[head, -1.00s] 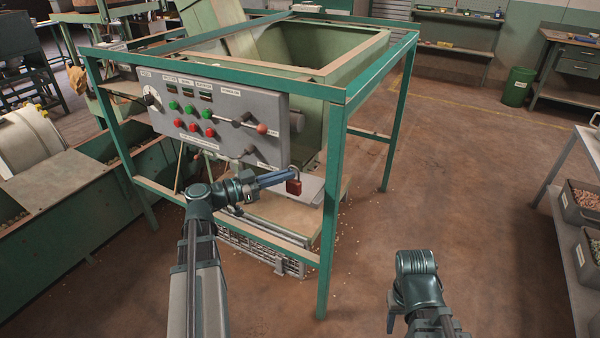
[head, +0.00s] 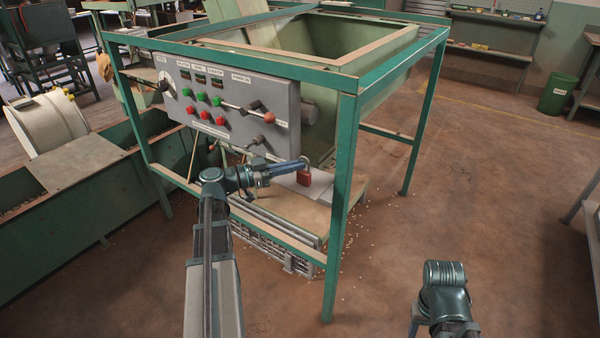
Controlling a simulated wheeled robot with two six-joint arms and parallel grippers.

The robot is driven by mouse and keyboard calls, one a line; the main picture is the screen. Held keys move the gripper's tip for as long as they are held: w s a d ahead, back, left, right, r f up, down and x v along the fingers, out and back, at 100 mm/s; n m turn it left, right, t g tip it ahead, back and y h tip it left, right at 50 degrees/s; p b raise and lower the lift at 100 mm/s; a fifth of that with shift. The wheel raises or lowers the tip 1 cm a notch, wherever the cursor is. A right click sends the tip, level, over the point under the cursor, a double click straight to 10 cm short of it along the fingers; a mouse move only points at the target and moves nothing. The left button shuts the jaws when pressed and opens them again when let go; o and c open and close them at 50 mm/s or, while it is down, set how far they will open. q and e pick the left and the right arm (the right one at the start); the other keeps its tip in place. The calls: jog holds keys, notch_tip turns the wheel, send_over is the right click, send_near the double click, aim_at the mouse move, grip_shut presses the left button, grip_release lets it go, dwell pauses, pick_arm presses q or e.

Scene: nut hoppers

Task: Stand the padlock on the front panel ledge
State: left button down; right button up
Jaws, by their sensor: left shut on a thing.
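The red padlock (head: 304,179) hangs upright with its shackle up at the tip of my left gripper (head: 302,163). The gripper is shut on the shackle. It holds the padlock below the right end of the grey control panel (head: 232,84), left of the green front corner post. A flat rail (head: 282,237) runs along the frame's front below the panel, lower in the picture than the padlock. I cannot tell for certain whether this rail is the ledge. My right arm shows at the lower right, but its gripper fingers do not show.
The green corner post (head: 345,200) stands close to the right of the padlock. Levers with knobs (head: 268,118) stick out from the panel. A pale plate (head: 318,188) lies behind the padlock. The floor to the right is clear, up to a green bin (head: 556,92).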

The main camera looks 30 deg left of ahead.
pick_arm(q)
jog(key=shift+f, duration=0.1)
jog(key=shift+s+a, duration=0.1)
jog(key=c, duration=1)
grip_release()
jog(key=shift+f, duration=0.1)
jog(key=shift+r, duration=0.2)
jog(key=v, duration=1.2)
